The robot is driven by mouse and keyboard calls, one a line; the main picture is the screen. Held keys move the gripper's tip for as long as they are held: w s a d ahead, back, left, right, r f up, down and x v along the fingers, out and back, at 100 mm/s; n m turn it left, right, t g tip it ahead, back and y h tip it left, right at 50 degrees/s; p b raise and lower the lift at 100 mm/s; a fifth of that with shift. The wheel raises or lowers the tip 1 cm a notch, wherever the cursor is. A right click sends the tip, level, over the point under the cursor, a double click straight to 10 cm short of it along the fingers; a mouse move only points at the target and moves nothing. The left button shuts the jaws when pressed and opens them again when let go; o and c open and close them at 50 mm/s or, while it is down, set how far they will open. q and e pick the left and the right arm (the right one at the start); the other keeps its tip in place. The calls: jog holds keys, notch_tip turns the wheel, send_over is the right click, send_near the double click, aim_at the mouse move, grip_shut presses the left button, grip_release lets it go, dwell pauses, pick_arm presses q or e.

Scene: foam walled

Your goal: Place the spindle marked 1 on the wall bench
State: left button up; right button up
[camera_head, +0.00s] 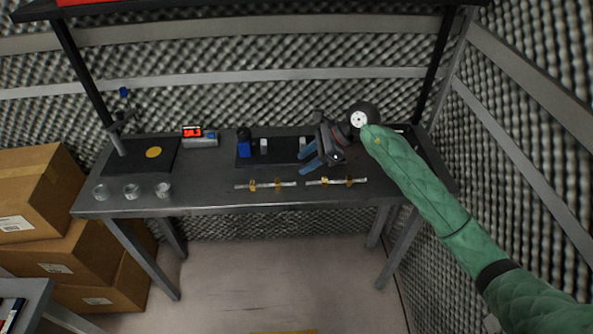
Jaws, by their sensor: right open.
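The wall bench (215,200) is a dark grey table against the foam wall. Two thin silver rods with brass-coloured collars, a left one (265,185) and a right one (337,181), lie along its front edge. They may be spindles, but no number is readable on either. My right gripper (305,160), on the green-sleeved arm, is over the bench behind the rods. Its blue fingers are apart and point left, with nothing seen between them. It hides part of the dark plate behind. My left gripper does not show.
A dark plate (275,160) carries a blue-and-black block (244,145) and small light blocks. A red-digit display (199,136), a stand (117,140) and several glass cups (132,191) are at the left. Cardboard boxes (90,258) stand left of the bench.

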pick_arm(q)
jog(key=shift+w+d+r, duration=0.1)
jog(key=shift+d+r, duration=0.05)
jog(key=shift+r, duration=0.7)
pick_arm(e)
jog(key=shift+v, duration=0.9)
jog(key=shift+a, duration=0.1)
